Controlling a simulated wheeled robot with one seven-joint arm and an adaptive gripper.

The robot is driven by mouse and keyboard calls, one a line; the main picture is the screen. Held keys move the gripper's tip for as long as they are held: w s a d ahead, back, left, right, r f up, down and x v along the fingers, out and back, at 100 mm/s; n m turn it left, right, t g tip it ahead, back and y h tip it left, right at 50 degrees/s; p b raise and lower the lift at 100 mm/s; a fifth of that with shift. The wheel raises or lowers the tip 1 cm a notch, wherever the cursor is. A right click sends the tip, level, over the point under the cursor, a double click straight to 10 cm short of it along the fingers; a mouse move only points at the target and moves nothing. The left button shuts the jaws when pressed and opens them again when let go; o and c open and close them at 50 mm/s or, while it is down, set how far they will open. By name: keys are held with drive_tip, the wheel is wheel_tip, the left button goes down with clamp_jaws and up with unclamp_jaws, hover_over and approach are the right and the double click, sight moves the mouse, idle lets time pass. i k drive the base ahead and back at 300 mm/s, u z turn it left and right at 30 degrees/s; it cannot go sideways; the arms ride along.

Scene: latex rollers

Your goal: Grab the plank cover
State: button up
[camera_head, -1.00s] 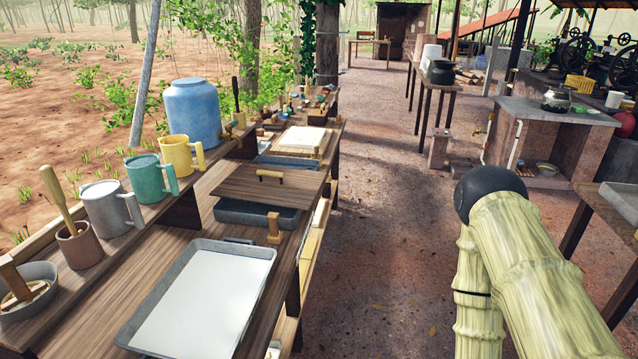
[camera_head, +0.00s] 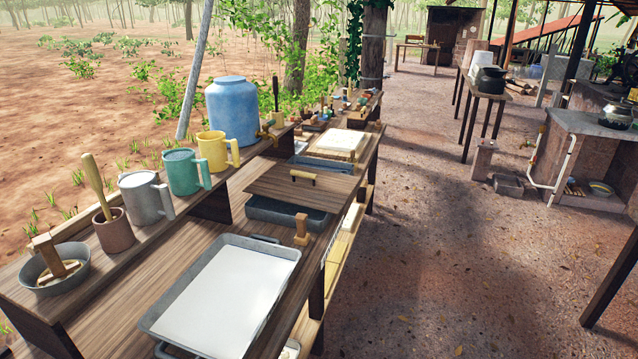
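The plank cover (camera_head: 291,191) is a flat brown wooden board with a small light wooden handle (camera_head: 303,176) on top. It lies over a dark grey tray (camera_head: 283,217) on the wooden workbench, and the tray's near side shows below it. A small wooden stamp-like piece (camera_head: 302,231) stands at the tray's near right corner. My gripper is not in view, and no part of my arm shows now.
A metal tray of white liquid (camera_head: 160,322) sits nearer on the bench. A raised shelf behind holds a blue barrel (camera_head: 232,110), yellow mug (camera_head: 216,152), green mug (camera_head: 184,172) and grey mug (camera_head: 146,197). The floor (camera_head: 425,255) right of the bench is open.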

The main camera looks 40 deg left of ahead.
sight(328, 191)
drive_tip(key=i, duration=2.9)
drive_tip(key=u, duration=3.1)
